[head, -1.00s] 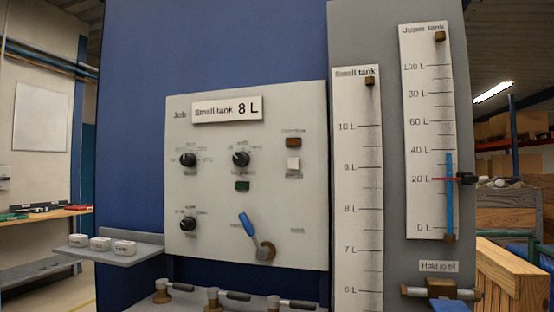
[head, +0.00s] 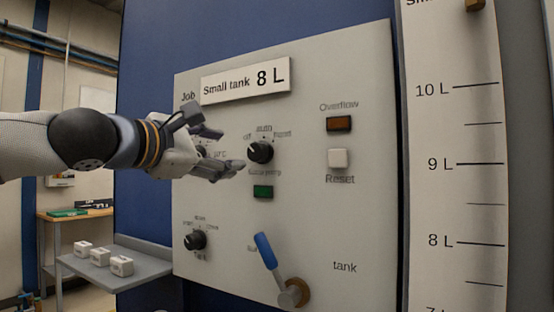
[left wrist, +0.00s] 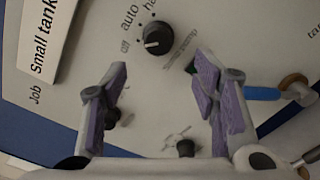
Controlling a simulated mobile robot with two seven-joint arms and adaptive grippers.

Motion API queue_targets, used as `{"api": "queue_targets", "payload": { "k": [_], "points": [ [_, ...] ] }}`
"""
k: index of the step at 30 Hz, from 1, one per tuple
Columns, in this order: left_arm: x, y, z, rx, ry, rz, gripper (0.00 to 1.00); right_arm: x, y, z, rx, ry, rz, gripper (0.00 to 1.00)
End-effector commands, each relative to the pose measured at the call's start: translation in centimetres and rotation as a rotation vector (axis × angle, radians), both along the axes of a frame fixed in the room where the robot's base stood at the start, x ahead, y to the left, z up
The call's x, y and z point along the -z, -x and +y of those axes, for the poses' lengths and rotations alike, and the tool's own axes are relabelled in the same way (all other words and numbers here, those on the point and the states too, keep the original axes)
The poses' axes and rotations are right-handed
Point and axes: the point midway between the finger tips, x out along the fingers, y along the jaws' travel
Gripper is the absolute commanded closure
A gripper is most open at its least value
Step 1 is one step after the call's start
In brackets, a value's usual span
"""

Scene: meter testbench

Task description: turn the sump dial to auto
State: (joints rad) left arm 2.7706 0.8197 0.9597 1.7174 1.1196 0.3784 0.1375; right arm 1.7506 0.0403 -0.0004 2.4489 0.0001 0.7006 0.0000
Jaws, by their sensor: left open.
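The sump dial (head: 260,151) is a round black knob on the grey panel, with off, auto and hand printed around its top and a sump pump label below. It also shows at the top middle of the left wrist view (left wrist: 158,38), where its pale pointer mark is turned toward off. My left gripper (head: 230,149) is open and empty, just left of the dial in the head view. In the left wrist view its two purple-padded fingers (left wrist: 162,72) stand apart below the dial, not touching it. The gripper partly hides another knob behind it.
A green lamp (head: 263,192) sits under the dial. A brown Overflow lamp (head: 339,124) and white Reset button (head: 338,158) are to the right. Below are another black knob (head: 195,240) and a blue-handled lever (head: 266,252). A shelf (head: 150,272) juts out at lower left.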

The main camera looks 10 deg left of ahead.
Motion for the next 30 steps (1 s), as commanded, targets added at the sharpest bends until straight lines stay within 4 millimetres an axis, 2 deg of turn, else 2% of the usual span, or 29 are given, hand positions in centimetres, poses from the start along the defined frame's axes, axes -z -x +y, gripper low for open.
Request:
{"api": "queue_targets", "payload": {
  "k": [4,12,15,21,28,29,30],
  "points": [
    [0.0,-1.5,-0.6,-0.002,-0.002,0.0,0.46,-0.1,0.1,0.0,-0.001,-0.001,0.002,0.6],
    [0.3,-8.0,-3.4,-0.002,-0.005,0.003,0.46,0.0,0.1,0.0,0.0,0.0,0.004,0.6],
    [0.2,-9.7,-4.0,-0.001,-0.002,0.001,0.46,0.0,0.1,0.0,0.0,0.0,0.004,0.6],
    [0.1,-11.1,-4.6,0.0,-0.002,0.001,0.46,0.0,0.1,0.0,0.0,0.0,0.003,0.6],
    [0.1,-11.1,-4.6,0.001,-0.003,0.0,0.46,0.0,0.1,0.0,-0.001,0.0,0.003,0.6],
    [0.1,-11.1,-4.6,0.001,-0.003,0.0,0.5,0.0,0.1,0.0,-0.001,0.0,0.003,0.6],
    [0.1,-11.1,-4.6,0.001,-0.003,0.0,0.59,0.0,0.1,0.0,-0.001,0.0,0.003,0.6]
  ]
}}
